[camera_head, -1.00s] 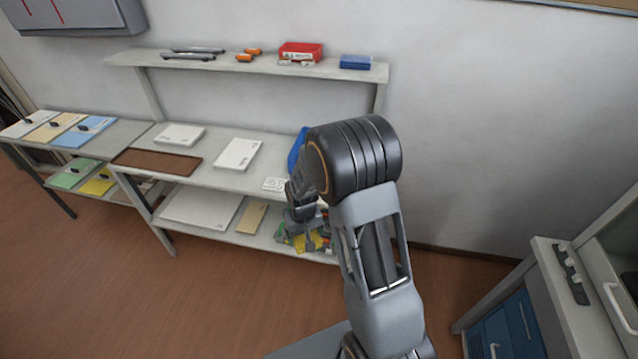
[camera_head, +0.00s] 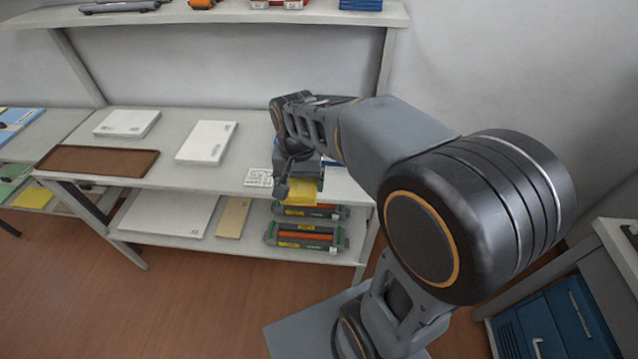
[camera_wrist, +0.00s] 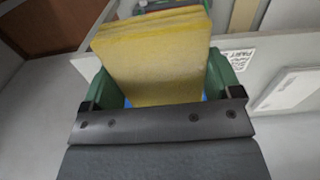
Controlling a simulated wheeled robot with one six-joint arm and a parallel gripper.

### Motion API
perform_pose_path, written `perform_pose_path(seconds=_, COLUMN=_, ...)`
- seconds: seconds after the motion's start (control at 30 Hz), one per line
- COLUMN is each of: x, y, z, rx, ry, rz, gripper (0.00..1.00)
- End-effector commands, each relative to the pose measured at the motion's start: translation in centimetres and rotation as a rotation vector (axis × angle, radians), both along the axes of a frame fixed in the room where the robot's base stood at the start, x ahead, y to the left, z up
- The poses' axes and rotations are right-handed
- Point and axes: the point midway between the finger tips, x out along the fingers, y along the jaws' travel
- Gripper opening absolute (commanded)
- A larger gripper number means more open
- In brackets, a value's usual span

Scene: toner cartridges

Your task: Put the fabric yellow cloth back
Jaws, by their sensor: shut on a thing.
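The yellow cloth (camera_head: 301,192) is a folded, flat-layered bundle. In the wrist view the cloth (camera_wrist: 155,60) stands between the green fingers of my gripper (camera_wrist: 165,88), which is shut on it. In the head view my gripper (camera_head: 298,178) holds the cloth near the front edge of the middle shelf (camera_head: 225,180), above the cartridges on the lower shelf. My wrist hides part of the cloth and the shelf behind it. A patch of blue shows at the base of the cloth in the wrist view.
Toner cartridges (camera_head: 304,236) lie on the lower shelf beside a tan box (camera_head: 233,217). A brown tray (camera_head: 97,160), white boxes (camera_head: 206,142) and a printed white card (camera_head: 258,177) lie on the middle shelf. A blue cabinet (camera_head: 560,325) stands at right.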

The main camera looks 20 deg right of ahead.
Motion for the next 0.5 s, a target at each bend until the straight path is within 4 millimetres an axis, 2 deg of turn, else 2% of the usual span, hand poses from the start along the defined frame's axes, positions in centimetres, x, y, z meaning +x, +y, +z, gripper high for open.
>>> perform_pose_path(seconds=0.17, x=0.0, y=-1.1, z=-0.6, rx=-0.001, ry=0.003, rz=-0.040, gripper=0.65)
perform_pose_path(seconds=0.5, x=5.0, y=-7.2, z=-4.2, rx=0.001, ry=0.005, rz=-0.037, gripper=0.65)
